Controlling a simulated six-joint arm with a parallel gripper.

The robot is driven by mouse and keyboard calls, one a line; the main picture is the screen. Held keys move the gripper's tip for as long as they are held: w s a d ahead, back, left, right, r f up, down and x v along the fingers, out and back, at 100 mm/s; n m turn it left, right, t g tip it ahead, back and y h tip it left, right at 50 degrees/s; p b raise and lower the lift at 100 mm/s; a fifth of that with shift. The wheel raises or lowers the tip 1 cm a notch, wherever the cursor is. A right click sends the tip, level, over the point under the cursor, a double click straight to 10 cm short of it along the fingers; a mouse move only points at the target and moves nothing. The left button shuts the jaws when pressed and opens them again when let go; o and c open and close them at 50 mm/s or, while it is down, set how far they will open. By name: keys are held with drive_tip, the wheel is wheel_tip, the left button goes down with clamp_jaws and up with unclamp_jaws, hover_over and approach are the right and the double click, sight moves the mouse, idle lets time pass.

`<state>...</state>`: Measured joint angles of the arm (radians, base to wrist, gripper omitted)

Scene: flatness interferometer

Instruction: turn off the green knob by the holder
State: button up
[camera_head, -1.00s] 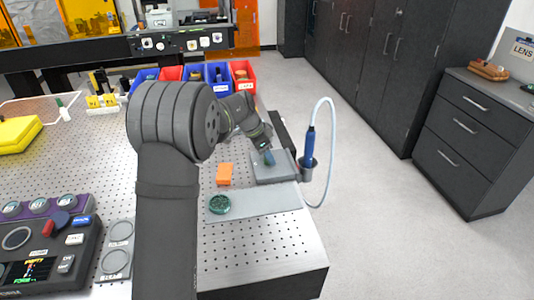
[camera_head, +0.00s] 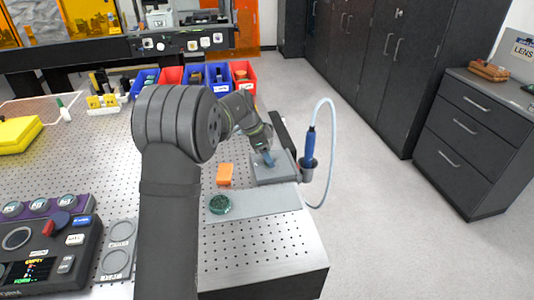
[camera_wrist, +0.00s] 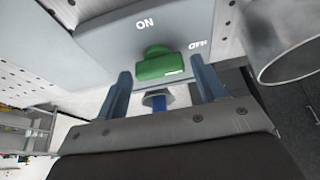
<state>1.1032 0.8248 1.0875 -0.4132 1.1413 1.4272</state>
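The green knob (camera_wrist: 160,66) sits on a grey panel (camera_wrist: 95,42) in the wrist view, with "ON" printed above it and "OFF" to its upper right. My gripper (camera_wrist: 162,68) is open, its two blue-grey fingers on the left and right of the knob with gaps showing. Whether they reach down around it, I cannot tell. In the head view, my gripper (camera_head: 268,160) is over the grey box (camera_head: 285,174), and the knob is hidden. The holder (camera_head: 307,165) stands right of the box with a blue pen-like tool (camera_head: 309,145) upright in it; its cup (camera_wrist: 285,45) shows at the wrist view's upper right.
An orange block (camera_head: 225,174) and a round green item (camera_head: 220,204) lie left of the box. A pale hose (camera_head: 333,140) loops beside the holder. The perforated tabletop (camera_head: 265,255) is clear in front. Colored bins (camera_head: 243,74) stand behind.

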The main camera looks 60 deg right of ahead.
drive_tip(key=shift+o, duration=0.4)
drive_tip(key=shift+r, duration=0.1)
drive_tip(key=shift+w+r, duration=0.1)
drive_tip(key=shift+r, duration=0.15)
drive_tip(key=v, duration=1.6)
drive_tip(key=shift+r, duration=0.4)
drive_tip(key=shift+a+f, duration=0.15)
drive_tip(key=x, duration=1.7)
drive_tip(key=shift+f, duration=0.15)
